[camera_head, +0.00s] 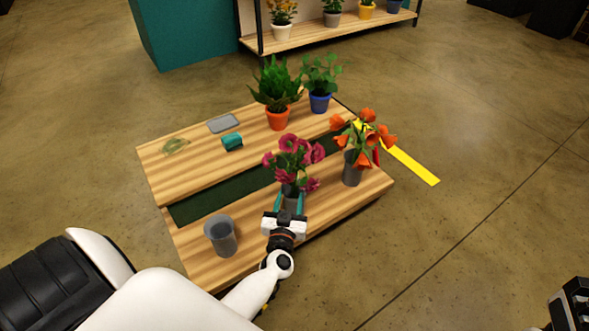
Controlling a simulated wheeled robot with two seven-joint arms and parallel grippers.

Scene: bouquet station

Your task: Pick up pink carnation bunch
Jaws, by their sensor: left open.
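The pink carnation bunch (293,152) has deep pink blooms on green stems. It stands in a grey vase (292,199) near the front edge of the wooden table. My left gripper (290,197) is open, with its teal fingers on either side of the vase just below the flowers. I cannot tell whether the fingers touch it. The gripper hides the lower part of the vase. My right gripper is not clearly in view; only a dark part of mine shows at the lower right corner.
An empty grey vase (221,236) stands left of my gripper. Orange flowers (364,137) stand in a vase to the right. Two potted plants (277,92) (321,78) are behind. A teal block (232,142) and grey tray (223,123) lie on the table's back left part (185,165).

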